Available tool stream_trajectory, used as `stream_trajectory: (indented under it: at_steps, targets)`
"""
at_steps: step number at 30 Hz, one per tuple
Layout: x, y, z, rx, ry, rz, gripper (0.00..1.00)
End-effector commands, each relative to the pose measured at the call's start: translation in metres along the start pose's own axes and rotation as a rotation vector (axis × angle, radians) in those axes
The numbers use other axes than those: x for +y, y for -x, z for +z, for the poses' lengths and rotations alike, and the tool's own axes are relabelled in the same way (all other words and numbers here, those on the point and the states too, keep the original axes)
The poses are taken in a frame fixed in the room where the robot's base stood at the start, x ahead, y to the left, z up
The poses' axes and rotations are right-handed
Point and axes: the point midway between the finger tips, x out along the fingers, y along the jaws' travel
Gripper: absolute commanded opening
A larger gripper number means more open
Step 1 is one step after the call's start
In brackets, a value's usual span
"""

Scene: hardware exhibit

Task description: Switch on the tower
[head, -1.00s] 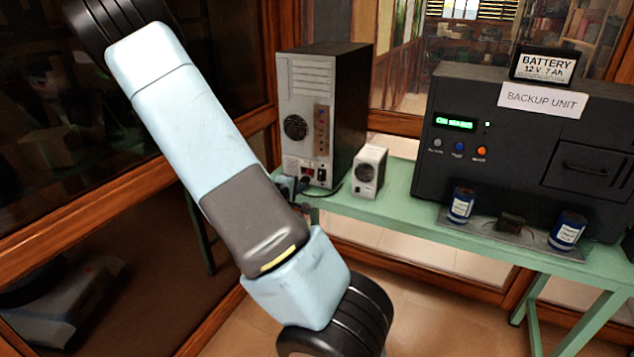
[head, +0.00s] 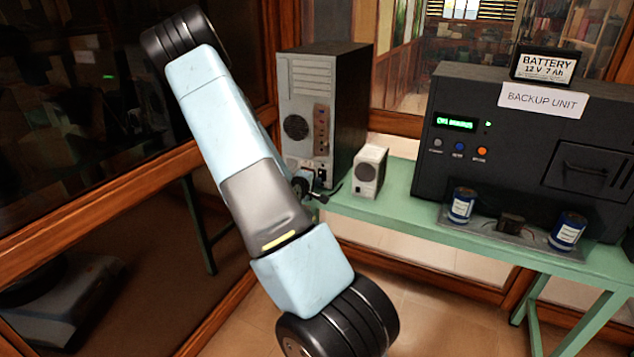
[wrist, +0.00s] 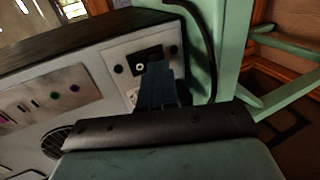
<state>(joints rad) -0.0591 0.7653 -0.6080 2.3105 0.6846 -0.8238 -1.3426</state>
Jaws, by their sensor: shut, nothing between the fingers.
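The tower (head: 335,90) is a grey and black computer case, its back panel facing me, on the left end of the green bench. In the wrist view its power inlet plate (wrist: 115,62) shows a black recess with a white ring mark (wrist: 141,67). My gripper (wrist: 158,70) is shut and empty, its bluish fingertips at this recess and covering part of it. I cannot tell whether they touch it. In the head view my arm hides most of the gripper, which is at the tower's lower back, and the red rocker there is hidden.
A black cable (wrist: 208,40) runs close beside the inlet. A small white box (head: 369,172) stands right of the tower on the green bench (head: 400,200). The backup unit (head: 470,110), with a lit green display, battery and blue cans, fills the right. Wood-framed glass is at left.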

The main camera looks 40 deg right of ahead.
Motion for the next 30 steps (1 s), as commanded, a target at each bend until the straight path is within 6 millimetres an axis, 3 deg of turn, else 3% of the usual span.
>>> stream_trajectory:
  at_steps: [7,30]
  targets:
    - [0.0,-0.013,0.0,-0.001,0.0,0.0,0.0]
    - [-0.001,-0.017,0.0,-0.002,-0.001,0.035,0.0]
